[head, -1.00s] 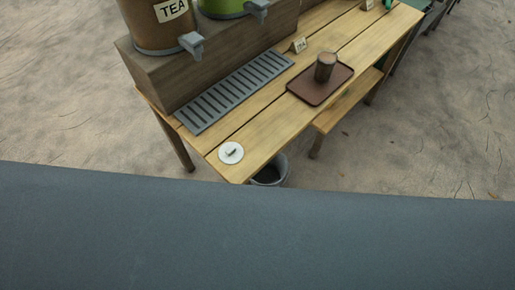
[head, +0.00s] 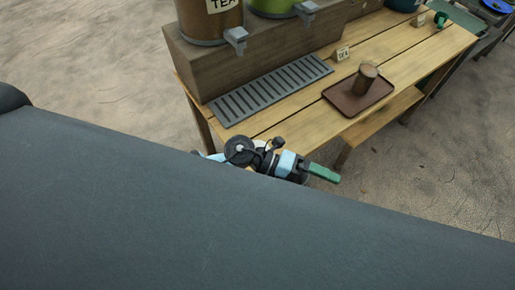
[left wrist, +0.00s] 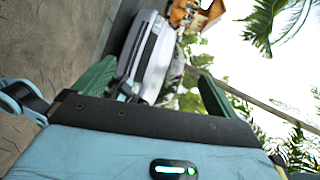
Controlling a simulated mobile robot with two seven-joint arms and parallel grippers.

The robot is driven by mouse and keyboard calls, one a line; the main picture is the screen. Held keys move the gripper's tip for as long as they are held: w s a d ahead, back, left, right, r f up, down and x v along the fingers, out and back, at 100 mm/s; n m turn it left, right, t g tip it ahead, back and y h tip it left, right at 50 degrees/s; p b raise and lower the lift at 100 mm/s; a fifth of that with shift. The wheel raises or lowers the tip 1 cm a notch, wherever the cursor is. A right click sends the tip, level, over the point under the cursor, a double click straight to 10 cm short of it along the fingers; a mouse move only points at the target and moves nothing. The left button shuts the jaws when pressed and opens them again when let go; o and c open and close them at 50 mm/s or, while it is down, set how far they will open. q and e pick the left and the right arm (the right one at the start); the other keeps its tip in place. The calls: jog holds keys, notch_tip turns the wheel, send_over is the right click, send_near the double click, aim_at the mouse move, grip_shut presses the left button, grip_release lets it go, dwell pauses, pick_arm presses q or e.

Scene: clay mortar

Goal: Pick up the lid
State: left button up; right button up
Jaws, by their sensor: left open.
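The lid is not clearly visible now. My left arm and gripper cover the near corner of the wooden table (head: 400,48), where the white round lid lay in the earlier head view. My left gripper (head: 324,173) points right in the head view, just off the table's near edge, with a green finger showing. In the left wrist view its two green fingers (left wrist: 156,88) stand wide apart with nothing gripped between them. That view shows no lid. My right gripper is not in view.
A slotted grey drip tray (head: 270,89) lies on the table before a wooden block (head: 258,57) bearing drink dispensers. A brown tray (head: 358,97) with a brown cup (head: 365,78) stands to the right. A small sign (head: 342,54) stands behind it.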

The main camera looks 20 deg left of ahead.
pick_arm(q)
jog(key=w+a+f+m+g+y, duration=0.2)
jog(key=w+a+f+m+y, duration=0.15)
jog(key=y, duration=0.25)
jog(key=m+t+y, duration=0.1)
jog(key=t+y, duration=0.2)
jog(key=y, duration=0.7)
send_near(258, 139)
jog(key=s, duration=0.1)
jog(key=s+d, duration=0.1)
jog(key=s, duration=0.1)
jog(key=shift+d, duration=0.1)
jog(key=shift+s+f, duration=0.1)
jog(key=shift+f, duration=1.25)
jog(key=shift+s+f, duration=0.15)
jog(key=shift+f, duration=0.45)
jog(key=f, duration=0.4)
jog(key=shift+s+a, duration=0.15)
jog(key=shift+a, duration=0.2)
jog(key=c, duration=1.1)
